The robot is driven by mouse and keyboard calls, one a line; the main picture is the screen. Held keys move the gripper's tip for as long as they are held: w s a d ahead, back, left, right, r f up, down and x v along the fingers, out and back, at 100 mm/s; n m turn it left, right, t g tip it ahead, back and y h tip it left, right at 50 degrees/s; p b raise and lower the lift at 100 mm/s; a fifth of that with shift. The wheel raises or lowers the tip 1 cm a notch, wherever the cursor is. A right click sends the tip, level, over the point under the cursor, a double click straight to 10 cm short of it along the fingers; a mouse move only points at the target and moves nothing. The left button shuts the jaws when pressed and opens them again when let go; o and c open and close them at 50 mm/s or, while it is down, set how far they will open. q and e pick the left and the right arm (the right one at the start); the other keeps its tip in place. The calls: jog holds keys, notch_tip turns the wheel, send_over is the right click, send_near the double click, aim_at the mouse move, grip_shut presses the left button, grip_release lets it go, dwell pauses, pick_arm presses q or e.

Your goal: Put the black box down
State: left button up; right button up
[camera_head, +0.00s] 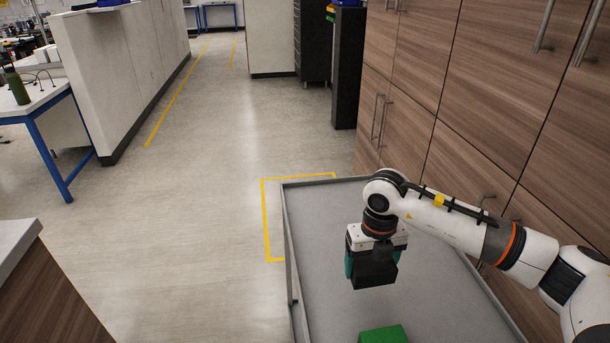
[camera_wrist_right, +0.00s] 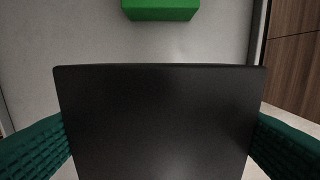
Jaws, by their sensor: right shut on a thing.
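The black box (camera_head: 374,273) is in my right gripper (camera_head: 376,262), over the grey tray surface (camera_head: 330,230) in the head view. In the right wrist view the black box (camera_wrist_right: 160,120) fills the middle, with green finger pads (camera_wrist_right: 35,150) on both its sides. The gripper is shut on it. The box looks held above the surface, though the gap under it is hard to judge. My left gripper is not in view.
A green box (camera_head: 383,335) lies on the tray surface near the bottom edge, also in the right wrist view (camera_wrist_right: 160,9). The tray has a raised rim (camera_head: 289,245). Wooden cabinets (camera_head: 480,80) stand close along the right. The surface left of and beyond the black box is clear.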

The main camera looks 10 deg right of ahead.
jog(key=n, duration=0.1)
jog(key=s+n, duration=0.1)
jog(key=n, duration=0.1)
jog(key=a+n, duration=0.1)
jog(key=shift+s+r+n, duration=0.2)
jog(key=shift+s+n, duration=0.05)
jog(key=shift+n, duration=0.15)
jog(key=s+a+n, duration=0.1)
jog(key=s+n, duration=0.2)
jog(key=n, duration=0.7)
jog(key=s+a+r+n, duration=0.1)
jog(key=s+n, duration=0.3)
jog(key=n, duration=0.7)
jog(key=s+a+n, duration=0.2)
jog(key=s+n, duration=0.1)
jog(key=n, duration=0.8)
jog(key=shift+s+a+r, duration=0.3)
jog(key=shift+s, duration=0.1)
